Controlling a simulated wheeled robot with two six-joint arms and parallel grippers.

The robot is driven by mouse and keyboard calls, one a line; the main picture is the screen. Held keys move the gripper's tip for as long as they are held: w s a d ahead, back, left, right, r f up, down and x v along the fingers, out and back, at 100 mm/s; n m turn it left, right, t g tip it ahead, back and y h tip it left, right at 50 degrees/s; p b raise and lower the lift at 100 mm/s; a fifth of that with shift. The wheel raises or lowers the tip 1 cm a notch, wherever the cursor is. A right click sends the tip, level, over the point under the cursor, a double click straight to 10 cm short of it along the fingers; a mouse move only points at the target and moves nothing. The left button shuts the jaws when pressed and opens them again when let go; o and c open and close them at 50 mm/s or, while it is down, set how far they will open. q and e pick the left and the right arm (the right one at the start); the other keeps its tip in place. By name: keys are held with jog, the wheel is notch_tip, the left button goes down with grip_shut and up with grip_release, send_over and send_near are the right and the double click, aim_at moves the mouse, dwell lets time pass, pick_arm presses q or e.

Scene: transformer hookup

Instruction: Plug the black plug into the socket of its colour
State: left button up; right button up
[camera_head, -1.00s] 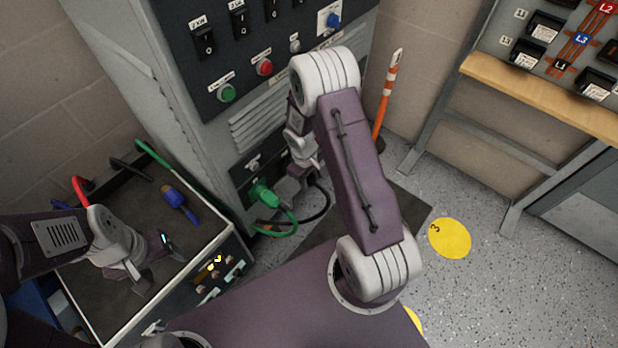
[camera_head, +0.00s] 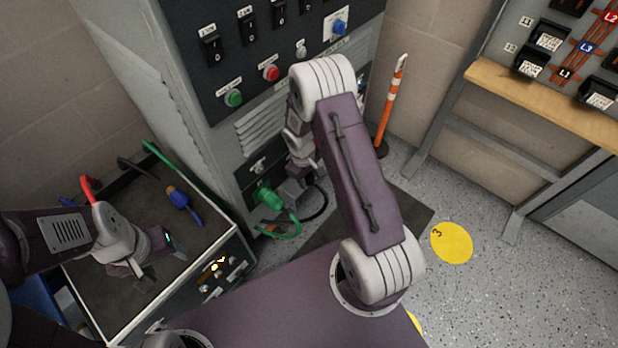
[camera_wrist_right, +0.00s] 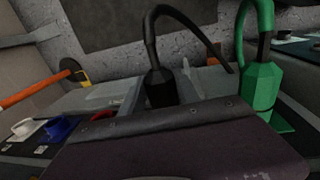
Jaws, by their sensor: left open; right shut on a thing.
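The black plug (camera_wrist_right: 160,90), with its black cable arching up, shows in the right wrist view between the fingers of my right gripper (camera_head: 297,188). The gripper is shut on it, close to the lower front of the grey cabinet. In the head view the gripper and arm hide the plug, and only its black cable (camera_head: 322,203) shows. Its socket is hidden, and I cannot tell whether the plug touches it. The green plug (camera_head: 268,197) sits at the lower panel to the left; it also shows in the right wrist view (camera_wrist_right: 262,88). My left gripper (camera_head: 165,262) is open and empty above the tray.
The dark tray (camera_head: 112,318) at the left holds a blue item (camera_head: 184,205) and cable ends. The cabinet (camera_head: 150,75) has switches and buttons. An orange-white pole (camera_head: 391,105) stands right of it.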

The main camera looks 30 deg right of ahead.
jog(key=shift+w+a, duration=0.2)
jog(key=shift+w, duration=0.4)
jog(key=o, duration=1.3)
jog(key=shift+o, duration=0.6)
jog(key=shift+o, duration=0.8)
jog(key=r+p, duration=0.4)
jog(key=a+r+p, duration=0.1)
jog(key=r+p, duration=0.2)
jog(key=shift+s, duration=0.2)
